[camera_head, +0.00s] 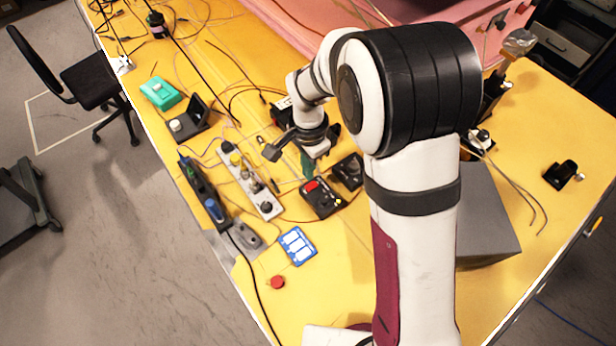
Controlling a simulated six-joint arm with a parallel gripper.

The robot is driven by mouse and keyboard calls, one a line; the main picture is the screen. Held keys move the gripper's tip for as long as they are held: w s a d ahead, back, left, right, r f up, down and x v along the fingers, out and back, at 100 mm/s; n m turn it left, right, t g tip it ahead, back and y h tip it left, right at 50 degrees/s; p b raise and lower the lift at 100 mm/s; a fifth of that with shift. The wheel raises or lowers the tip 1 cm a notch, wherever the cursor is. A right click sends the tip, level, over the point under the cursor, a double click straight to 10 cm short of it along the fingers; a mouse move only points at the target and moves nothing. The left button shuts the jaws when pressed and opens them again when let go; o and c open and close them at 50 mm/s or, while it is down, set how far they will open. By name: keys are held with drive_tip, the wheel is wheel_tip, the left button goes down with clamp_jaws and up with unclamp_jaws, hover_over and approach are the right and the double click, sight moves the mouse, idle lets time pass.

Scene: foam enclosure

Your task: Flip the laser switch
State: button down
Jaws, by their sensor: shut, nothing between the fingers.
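A small black box (322,207) with a red switch (311,186) on its top lies on the yellow table, near the middle of the view. No label can be read, so I cannot tell for sure that this is the laser switch. My gripper (307,172) points down just above and behind the red switch. Its dark green fingers are shut and hold nothing. I cannot tell whether the fingertips touch the box. The far side of the box is partly hidden by the fingers.
Another black box (348,172) sits close on the right. A grey strip with knobs (250,181), a dark strip with blue parts (205,193), a blue-white card (297,246) and a red button (277,282) lie left and in front. Loose cables cross the yellow table (330,270).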

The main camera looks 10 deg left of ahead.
sight(308, 187)
wheel_tip(308, 187, down, 5)
drive_tip(key=shift+r, duration=0.1)
idle(0.3)
drive_tip(key=shift+s+f, duration=0.1)
drive_tip(key=shift+f, duration=0.1)
drive_tip(key=shift+w+d+r, duration=0.15)
drive_tip(key=shift+w+d, duration=0.4)
drive_tip(key=shift+w, duration=0.05)
